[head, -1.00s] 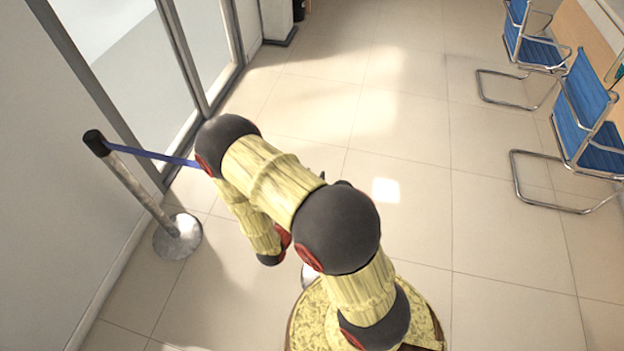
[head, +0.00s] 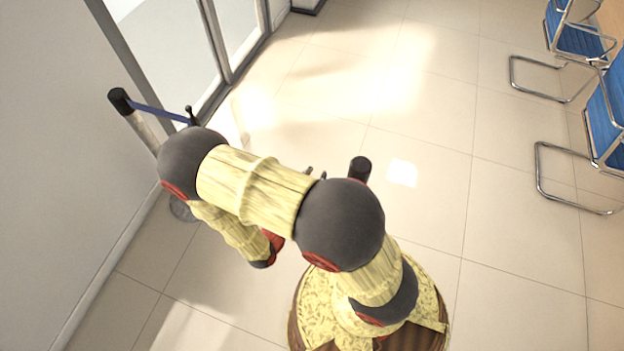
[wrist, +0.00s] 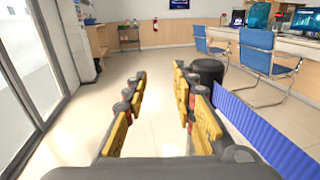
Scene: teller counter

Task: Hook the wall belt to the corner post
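A post with a black top (head: 120,100) stands by the left wall in the head view. A blue belt (head: 158,113) runs right from it to a small dark upright piece (head: 192,116) beside my arm. Another black post top (head: 360,168) shows behind my arm. In the wrist view a black post top (wrist: 207,71) stands just beyond my right finger, and a wide blue belt (wrist: 265,130) runs to the lower right. I cannot tell whether that belt is attached there. My gripper (wrist: 163,90) is open, with bare floor showing between its fingers. My arm mostly hides it in the head view.
Blue chairs with metal frames (head: 600,110) stand at the right. Glass doors (head: 225,40) and a wall (head: 50,180) bound the left. The wrist view shows a counter (wrist: 305,45) at the right and a wooden bench (wrist: 122,45) far back.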

